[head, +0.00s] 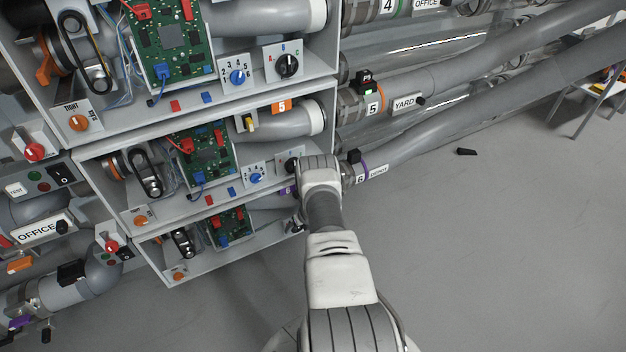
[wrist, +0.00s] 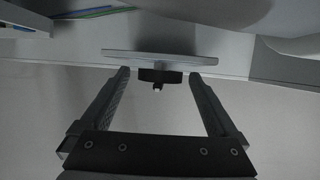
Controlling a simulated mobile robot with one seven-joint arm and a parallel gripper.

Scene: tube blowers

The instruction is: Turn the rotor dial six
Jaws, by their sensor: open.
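In the wrist view, a dark dial knob (wrist: 160,75) with a small white mark stands out from a light grey plate (wrist: 160,57), seen nearly edge-on. My gripper (wrist: 159,73) is open, with one fingertip on each side of the knob. Gaps show between the knob and both fingers. No letters on this plate can be read. In the head view, a purple label six (head: 288,190) marks the bottom compartment (head: 215,261).
The compartment above, labelled five (head: 282,105), has its own black dial (head: 291,163) beside my wrist. Another black dial (head: 288,65) is higher up. A tube with a purple band (head: 361,172) runs right of my wrist.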

